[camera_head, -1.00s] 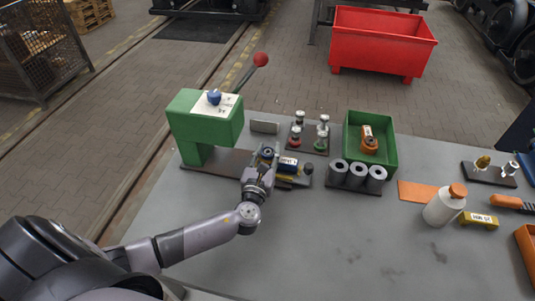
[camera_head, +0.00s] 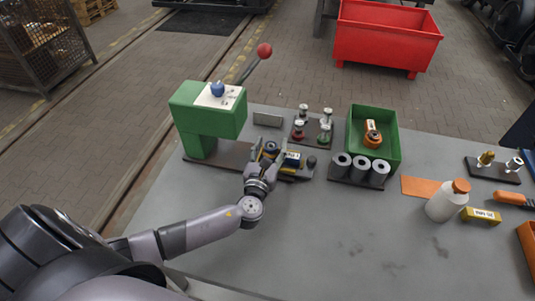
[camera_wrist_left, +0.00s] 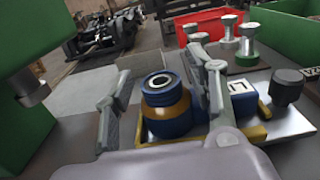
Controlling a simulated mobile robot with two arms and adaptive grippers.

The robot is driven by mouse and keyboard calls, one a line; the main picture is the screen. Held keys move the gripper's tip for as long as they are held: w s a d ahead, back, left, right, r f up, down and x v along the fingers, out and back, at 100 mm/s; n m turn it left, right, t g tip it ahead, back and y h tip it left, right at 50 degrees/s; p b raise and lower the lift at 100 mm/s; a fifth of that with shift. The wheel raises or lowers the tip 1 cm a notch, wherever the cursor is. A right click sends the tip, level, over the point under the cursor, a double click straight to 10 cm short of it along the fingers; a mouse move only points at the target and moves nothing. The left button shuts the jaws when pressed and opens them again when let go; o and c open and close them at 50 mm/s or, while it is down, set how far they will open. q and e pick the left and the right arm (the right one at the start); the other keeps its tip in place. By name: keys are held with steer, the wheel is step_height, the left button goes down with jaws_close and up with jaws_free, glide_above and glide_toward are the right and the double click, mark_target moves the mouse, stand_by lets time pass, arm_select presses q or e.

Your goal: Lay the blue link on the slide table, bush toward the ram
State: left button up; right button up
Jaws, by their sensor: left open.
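The blue link (camera_head: 291,159) lies on the slide table (camera_wrist_left: 258,132) at the foot of the green press. Its round bush end (camera_wrist_left: 165,103) points left, toward the ram (camera_wrist_left: 30,88), and its labelled body (camera_wrist_left: 238,90) extends right. My left gripper (camera_head: 270,150) is open; in the left wrist view its fingers (camera_wrist_left: 163,72) stand on either side of the bush, with a gap visible on the left. The right finger hides part of the link's middle. My right gripper is not in view.
The green press (camera_head: 208,118) with its red-knobbed lever stands left. A dark knob (camera_wrist_left: 287,85) sits at the slide's right end. Grey cylinders (camera_head: 360,169), a green bin (camera_head: 386,128) and small posts (camera_head: 312,126) lie right and behind.

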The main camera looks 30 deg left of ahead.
arm_select(q)
steer(key=b+v, duration=0.2)
steer(key=v, duration=0.8)
steer(key=shift+s+d+f, duration=0.1)
steer(key=shift+s, duration=0.25)
steer(key=shift+s+d, duration=0.1)
steer(key=shift+s, duration=0.45)
